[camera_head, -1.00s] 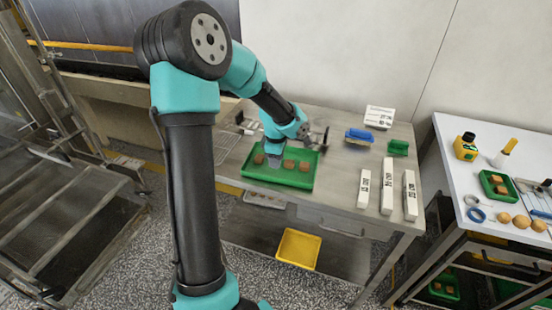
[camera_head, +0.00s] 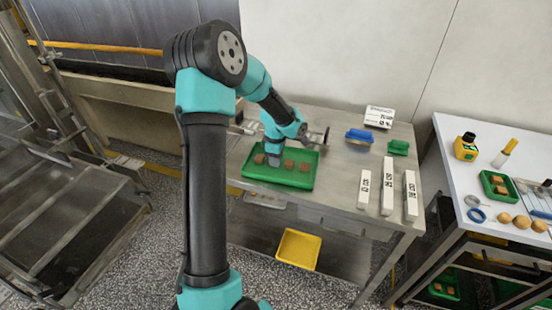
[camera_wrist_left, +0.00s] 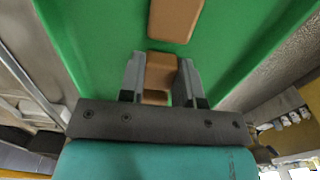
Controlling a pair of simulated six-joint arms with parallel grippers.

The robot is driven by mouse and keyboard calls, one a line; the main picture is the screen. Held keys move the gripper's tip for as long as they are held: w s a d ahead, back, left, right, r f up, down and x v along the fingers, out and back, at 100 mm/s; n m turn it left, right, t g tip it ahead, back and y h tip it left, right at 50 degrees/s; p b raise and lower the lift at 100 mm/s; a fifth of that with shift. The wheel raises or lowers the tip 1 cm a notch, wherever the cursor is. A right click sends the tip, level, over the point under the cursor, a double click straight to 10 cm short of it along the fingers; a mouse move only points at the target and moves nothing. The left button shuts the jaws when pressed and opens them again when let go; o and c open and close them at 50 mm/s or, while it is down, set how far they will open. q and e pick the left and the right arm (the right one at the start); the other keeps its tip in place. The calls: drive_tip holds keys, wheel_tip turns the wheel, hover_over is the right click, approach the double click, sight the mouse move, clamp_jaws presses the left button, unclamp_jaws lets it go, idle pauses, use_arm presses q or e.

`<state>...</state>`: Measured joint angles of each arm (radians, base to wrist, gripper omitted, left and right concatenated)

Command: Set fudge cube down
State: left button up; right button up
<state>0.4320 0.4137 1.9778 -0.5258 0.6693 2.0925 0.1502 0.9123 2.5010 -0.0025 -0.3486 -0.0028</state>
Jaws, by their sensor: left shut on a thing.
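A green tray (camera_head: 262,180) lies on the metal table, with brown fudge cubes in it. One cube (camera_head: 259,158) is left of my left gripper (camera_head: 273,160), and two more cubes (camera_head: 289,164) (camera_head: 305,167) are to its right. The left gripper points down into the tray. In the left wrist view, its fingers (camera_wrist_left: 160,80) are shut on a brown fudge cube (camera_wrist_left: 161,70), with another cube (camera_wrist_left: 175,18) just beyond it, apart. I cannot tell whether the held cube touches the tray floor (camera_wrist_left: 95,35). My right gripper is not in view.
Three white labelled blocks (camera_head: 387,186) stand right of the tray on the table. A blue holder (camera_head: 359,136), a green holder (camera_head: 398,147) and a white sign (camera_head: 379,117) are behind. A yellow bin (camera_head: 298,248) sits below. A white side table (camera_head: 466,180) is at right.

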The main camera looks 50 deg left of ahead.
use_arm(q)
drive_tip(key=shift+f, duration=0.2)
drive_tip(key=o, duration=0.7)
drive_tip(key=shift+r, duration=0.1)
wheel_tip(320, 180, up, 12)
drive_tip(key=shift+r, duration=0.1)
idle(0.5)
